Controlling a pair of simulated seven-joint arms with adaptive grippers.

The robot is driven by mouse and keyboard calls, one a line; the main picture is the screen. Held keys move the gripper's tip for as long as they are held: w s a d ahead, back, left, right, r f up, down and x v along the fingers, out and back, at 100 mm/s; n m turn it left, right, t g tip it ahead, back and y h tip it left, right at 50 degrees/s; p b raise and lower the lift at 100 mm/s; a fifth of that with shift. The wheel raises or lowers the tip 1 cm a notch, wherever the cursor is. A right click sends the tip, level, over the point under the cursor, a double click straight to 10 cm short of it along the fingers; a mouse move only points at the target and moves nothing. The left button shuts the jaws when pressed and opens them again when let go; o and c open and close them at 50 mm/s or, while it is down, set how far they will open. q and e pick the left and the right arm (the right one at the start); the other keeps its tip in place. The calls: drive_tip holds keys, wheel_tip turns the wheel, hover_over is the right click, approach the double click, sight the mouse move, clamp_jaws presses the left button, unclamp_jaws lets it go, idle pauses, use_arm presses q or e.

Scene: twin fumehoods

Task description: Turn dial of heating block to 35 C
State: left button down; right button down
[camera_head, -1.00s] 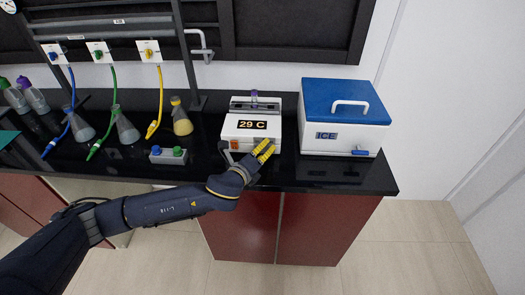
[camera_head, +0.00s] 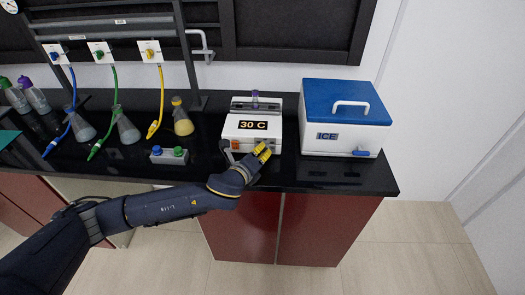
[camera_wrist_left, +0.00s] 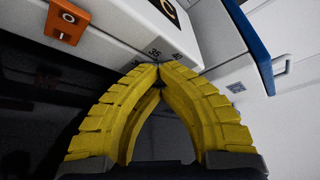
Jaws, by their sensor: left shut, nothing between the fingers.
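The heating block (camera_head: 253,127) is a white box near the front edge of the black bench, with a display (camera_head: 253,125) reading 30 C. In the left wrist view its front face shows an orange switch (camera_wrist_left: 66,20) and scale marks including 35 and 40. My left gripper (camera_head: 263,150) is at the block's lower front right. Its yellow fingers are shut, with the tips (camera_wrist_left: 158,68) together just below the marks. The dial itself is hidden behind the fingertips, and I cannot tell whether they touch it. My right gripper does not show.
A white ice box (camera_head: 345,118) with a blue lid stands close on the block's right. Bare bench top (camera_head: 345,178) lies in front of the ice box.

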use_arm(q)
drive_tip(key=m, duration=0.1)
drive_tip(key=m+y, duration=0.2)
drive_tip(key=shift+s+d+f+g, duration=0.2)
drive_tip(key=shift+s+d+g, duration=0.1)
drive_tip(key=shift+d+g, duration=0.1)
drive_tip(key=m+y, duration=0.3)
drive_tip(key=shift+f+m, duration=0.1)
drive_tip(key=shift+m, duration=0.2)
idle(0.4)
drive_tip(key=c, duration=2.2)
unclamp_jaws()
drive_tip(key=c, duration=1.7)
unclamp_jaws()
drive_tip(key=shift+w+a, duration=0.1)
drive_tip(key=shift+o, duration=1.3)
drive_tip(key=shift+w+r, duration=0.1)
drive_tip(key=shift+r, duration=0.1)
drive_tip(key=v, duration=1.2)
drive_tip(key=shift+r, duration=0.1)
